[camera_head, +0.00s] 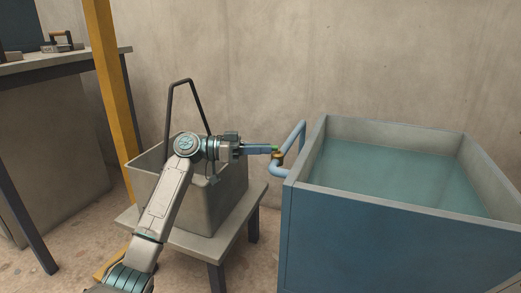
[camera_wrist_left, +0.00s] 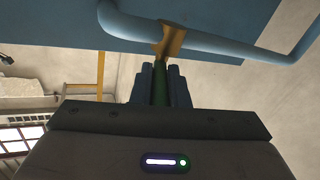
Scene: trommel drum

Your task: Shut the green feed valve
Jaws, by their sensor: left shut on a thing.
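The green feed valve's handle (camera_wrist_left: 160,84) sits between the two fingers of my left gripper (camera_wrist_left: 160,88) in the wrist view. Its brass body (camera_wrist_left: 171,40) is on the blue pipe (camera_wrist_left: 215,42). In the head view my left gripper (camera_head: 272,149) reaches right from the arm to the valve, and only a small green bit (camera_head: 275,148) shows at its fingertips. The brass body (camera_head: 278,157) is just beyond, on the pipe (camera_head: 299,136) at the left side of the blue tank. My left gripper is shut on the handle. My right gripper is not in view.
The blue tank (camera_head: 350,240) of water fills the right side. A grey bucket-like bin (camera_head: 215,205) with a dark raised handle stands on a small table (camera_head: 225,240) behind my left arm. A yellow post (camera_head: 111,85) and a workbench (camera_head: 75,63) are at left.

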